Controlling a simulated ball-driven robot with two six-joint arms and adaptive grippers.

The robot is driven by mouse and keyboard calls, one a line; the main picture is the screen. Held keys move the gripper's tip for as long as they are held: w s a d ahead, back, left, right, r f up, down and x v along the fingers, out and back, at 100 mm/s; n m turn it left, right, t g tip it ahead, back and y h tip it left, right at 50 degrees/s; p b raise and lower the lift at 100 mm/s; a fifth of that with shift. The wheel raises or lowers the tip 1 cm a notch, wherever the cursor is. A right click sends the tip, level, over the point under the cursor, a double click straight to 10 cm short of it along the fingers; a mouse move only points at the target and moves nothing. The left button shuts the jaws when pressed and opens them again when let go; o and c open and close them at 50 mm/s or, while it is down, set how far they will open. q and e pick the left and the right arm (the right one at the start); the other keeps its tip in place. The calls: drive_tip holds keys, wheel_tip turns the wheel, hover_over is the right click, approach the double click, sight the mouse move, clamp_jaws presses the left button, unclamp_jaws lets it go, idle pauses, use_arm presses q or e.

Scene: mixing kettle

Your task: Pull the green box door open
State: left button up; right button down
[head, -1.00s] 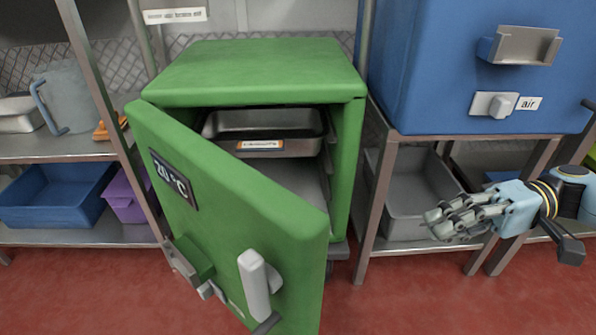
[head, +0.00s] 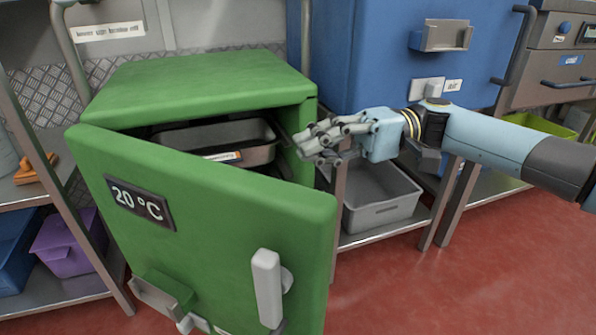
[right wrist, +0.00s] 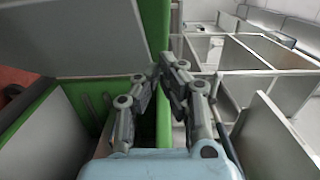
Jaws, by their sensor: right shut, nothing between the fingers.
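The green box (head: 200,78) stands with its door (head: 215,215) partly open, swung toward me and hinged on the left. The door carries a "20 °C" label and a pale upright handle (head: 267,288) near its free edge. A metal tray (head: 220,138) sits inside the box. My right gripper (head: 305,148) is shut and empty, at the box's right front edge, by the gap between door and box. In the right wrist view, the fingers (right wrist: 165,72) are close together in front of the green box edge (right wrist: 155,35). My left gripper is not in view.
A blue cabinet (head: 390,65) stands to the right above a rack with a grey bin (head: 380,198). Left shelves hold a purple bin (head: 68,245) and a blue bin (head: 15,240). Red floor (head: 450,285) is free at the front right.

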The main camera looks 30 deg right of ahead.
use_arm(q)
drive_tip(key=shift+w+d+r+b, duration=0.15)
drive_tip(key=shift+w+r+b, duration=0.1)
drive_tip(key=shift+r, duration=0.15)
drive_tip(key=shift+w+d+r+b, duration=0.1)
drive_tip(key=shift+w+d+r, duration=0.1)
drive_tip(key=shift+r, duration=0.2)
use_arm(e)
drive_tip(key=a, duration=0.1)
drive_tip(key=s+a, duration=0.2)
drive_tip(key=a, duration=0.1)
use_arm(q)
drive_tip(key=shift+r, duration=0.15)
use_arm(e)
drive_tip(key=shift+s, duration=0.1)
